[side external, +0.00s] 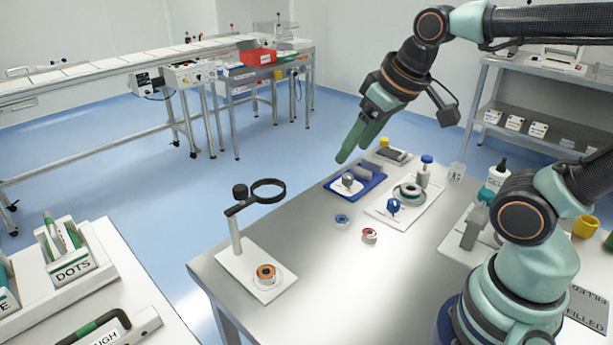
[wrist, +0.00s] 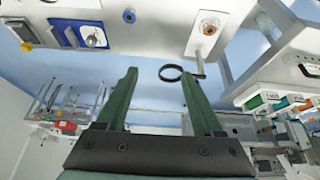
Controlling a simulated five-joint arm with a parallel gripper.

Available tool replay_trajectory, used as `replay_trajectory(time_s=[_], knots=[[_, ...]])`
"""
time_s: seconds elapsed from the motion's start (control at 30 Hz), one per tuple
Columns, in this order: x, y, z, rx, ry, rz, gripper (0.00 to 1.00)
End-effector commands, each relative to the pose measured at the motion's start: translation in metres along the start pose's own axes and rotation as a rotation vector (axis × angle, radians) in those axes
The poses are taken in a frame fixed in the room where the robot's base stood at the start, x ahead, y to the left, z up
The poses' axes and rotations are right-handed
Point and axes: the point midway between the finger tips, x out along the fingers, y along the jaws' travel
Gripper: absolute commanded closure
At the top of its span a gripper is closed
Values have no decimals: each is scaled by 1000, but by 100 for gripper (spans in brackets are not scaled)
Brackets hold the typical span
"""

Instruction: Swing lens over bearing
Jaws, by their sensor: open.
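The lens (side external: 283,191) is a round black-rimmed magnifier on a dark arm, held out from a white post (side external: 236,238) with a black knob. The bearing (side external: 266,272), an orange and dark ring, sits on the white base plate (side external: 245,270) below. The lens hangs to the far side of the bearing, not above it. In the wrist view the lens (wrist: 171,81) shows between my fingertips, and the bearing (wrist: 209,18) is up to its right. My gripper (side external: 353,152), with two green fingers, is open and empty in the air, right of and above the lens, apart from it.
Blue-rimmed (side external: 342,220) and red-rimmed (side external: 369,236) rings lie on the bench. A blue tray (side external: 373,186) and a white tray (side external: 425,215) with parts stand at the right. The bench (side external: 320,285) is bare around the front. A side table (side external: 120,262) with boxes is at left.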

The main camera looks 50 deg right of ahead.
Motion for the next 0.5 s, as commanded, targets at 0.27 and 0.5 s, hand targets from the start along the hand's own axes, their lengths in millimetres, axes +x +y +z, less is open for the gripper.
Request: replay_trajectory(time_s=[0.27,0.5], knots=[[-6,-24,-68,-67,-134,-26,31],[10,-52,-121,-129,-254,-43,31]])
